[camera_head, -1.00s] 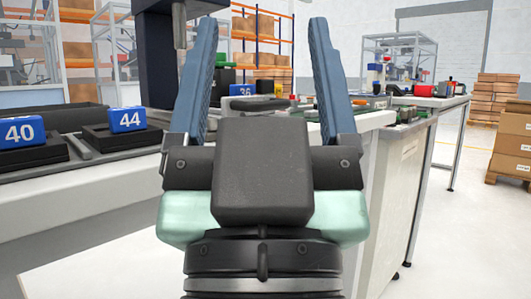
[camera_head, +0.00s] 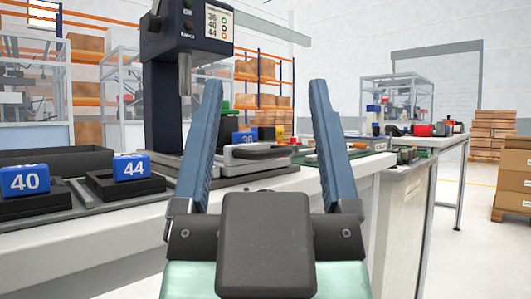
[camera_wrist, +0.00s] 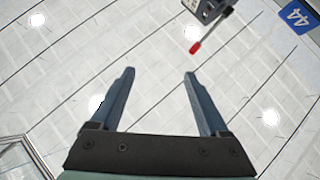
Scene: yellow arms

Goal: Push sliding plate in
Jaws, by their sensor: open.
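The press (camera_head: 165,100) stands on the bench left of centre, with a dark column and a head panel reading 36, 40, 44. A light grey plate (camera_head: 232,160) with a dark handle (camera_head: 265,152) sits at its base, beside a blue block marked 36 (camera_head: 243,138); I take it for the sliding plate. My gripper (camera_head: 263,84) is open and empty, its blue fingers pointing up. In the picture the plate and handle show between the fingers, farther back; no contact shows. In the wrist view my gripper (camera_wrist: 159,74) is also open with nothing between its fingers.
Blue blocks marked 40 (camera_head: 25,180) and 44 (camera_head: 131,167) sit on black holders at the left. Another bench (camera_head: 440,142) with small items stands at the right. Cardboard boxes (camera_head: 513,180) are at the far right. The wrist view shows a red-tipped lever (camera_wrist: 196,47).

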